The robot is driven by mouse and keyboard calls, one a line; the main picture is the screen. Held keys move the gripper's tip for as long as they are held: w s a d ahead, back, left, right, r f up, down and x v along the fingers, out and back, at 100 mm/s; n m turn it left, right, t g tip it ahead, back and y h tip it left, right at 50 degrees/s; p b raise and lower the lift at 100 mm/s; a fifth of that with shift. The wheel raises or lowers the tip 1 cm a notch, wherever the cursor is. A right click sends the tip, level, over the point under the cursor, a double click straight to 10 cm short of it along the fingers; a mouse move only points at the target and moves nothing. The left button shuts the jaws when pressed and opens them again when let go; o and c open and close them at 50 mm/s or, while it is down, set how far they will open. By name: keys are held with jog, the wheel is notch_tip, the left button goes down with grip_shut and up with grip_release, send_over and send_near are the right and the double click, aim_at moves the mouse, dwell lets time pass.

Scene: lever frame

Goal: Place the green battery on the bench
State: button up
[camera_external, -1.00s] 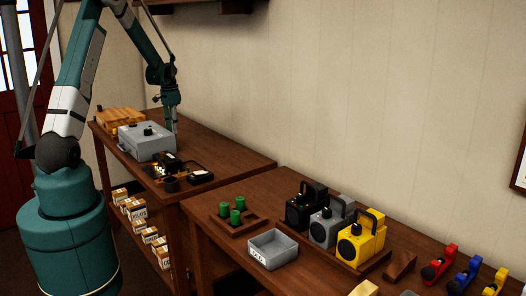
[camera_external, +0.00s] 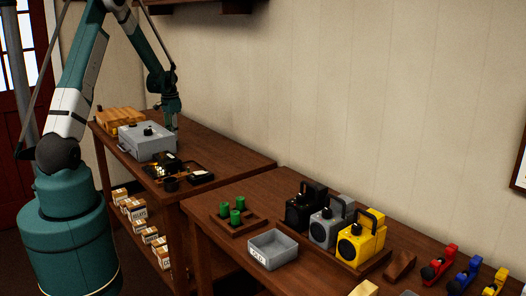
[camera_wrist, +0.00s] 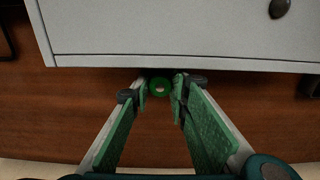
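A green battery (camera_wrist: 160,87) shows end-on in the wrist view, a green ring with a pale centre. It is over the brown wood of the left bench (camera_external: 225,153), close beside the grey box (camera_wrist: 160,35). My gripper (camera_wrist: 157,93) points down with its fingers to either side of the battery. The fingers look parted, with a gap at the left. In the external view my gripper (camera_external: 171,124) is at the bench behind the grey box (camera_external: 147,139), and the battery cannot be made out there. Several green cylinders (camera_external: 236,216) stand in a wooden tray on the right table.
A wooden box (camera_external: 120,116) is left of the grey box. A small board with dark parts (camera_external: 168,166) and a black block (camera_external: 201,177) lie in front. The right table holds a grey bin (camera_external: 273,250) and radios (camera_external: 328,228).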

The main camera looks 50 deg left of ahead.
jog(key=o, duration=0.4)
jog(key=shift+r, duration=0.15)
notch_tip(320, 180, up, 12)
jog(key=shift+p, duration=0.4)
dwell(0.9)
jog(key=shift+d, duration=0.1)
